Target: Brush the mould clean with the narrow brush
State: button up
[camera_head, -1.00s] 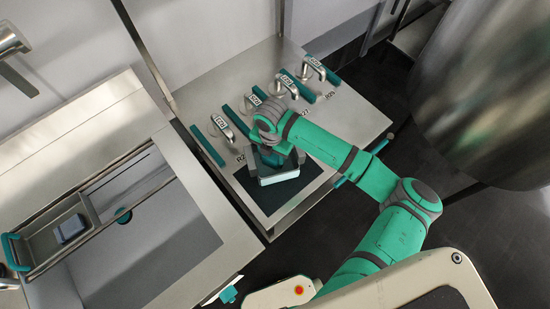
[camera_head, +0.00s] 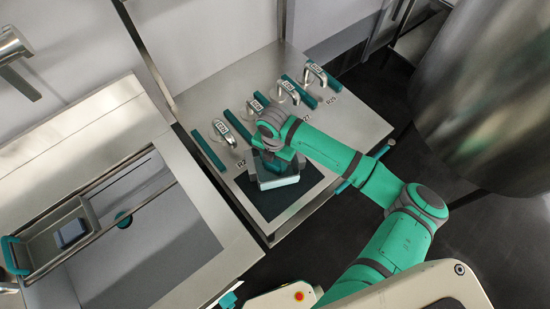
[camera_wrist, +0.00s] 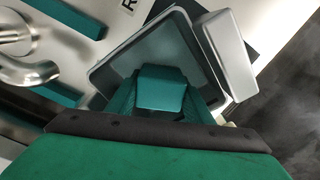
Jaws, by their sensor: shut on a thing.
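A grey, square-rimmed, open mould (camera_wrist: 115,72) fills the upper middle of the wrist view. In the head view the mould (camera_head: 279,182) stands on a dark mat (camera_head: 264,206), partly hidden by my wrist. My gripper (camera_wrist: 162,100) reaches down over the mould and is shut on a teal block-shaped handle (camera_wrist: 162,86), seemingly the narrow brush's. The bristles are hidden, so contact with the mould cannot be told. In the head view my gripper (camera_head: 274,158) is over the mould's far side, its fingers mostly hidden.
Several metal handles with tags, such as one at the left (camera_head: 223,131), and teal bars (camera_head: 208,148) line the bench behind the mould. A sink at left holds a metal tray (camera_head: 48,243) with a bluish block (camera_head: 70,232). A large steel vat (camera_head: 485,100) stands right.

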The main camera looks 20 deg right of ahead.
jog(key=shift+s+f, duration=0.15)
jog(key=shift+s, duration=1.2)
jog(key=shift+w+f, duration=0.15)
jog(key=shift+w, duration=1.25)
jog(key=shift+c, duration=0.5)
jog(key=shift+w, duration=1.35)
jog(key=shift+s+r, duration=0.2)
jog(key=shift+s, duration=1.2)
jog(key=shift+r, duration=3.05)
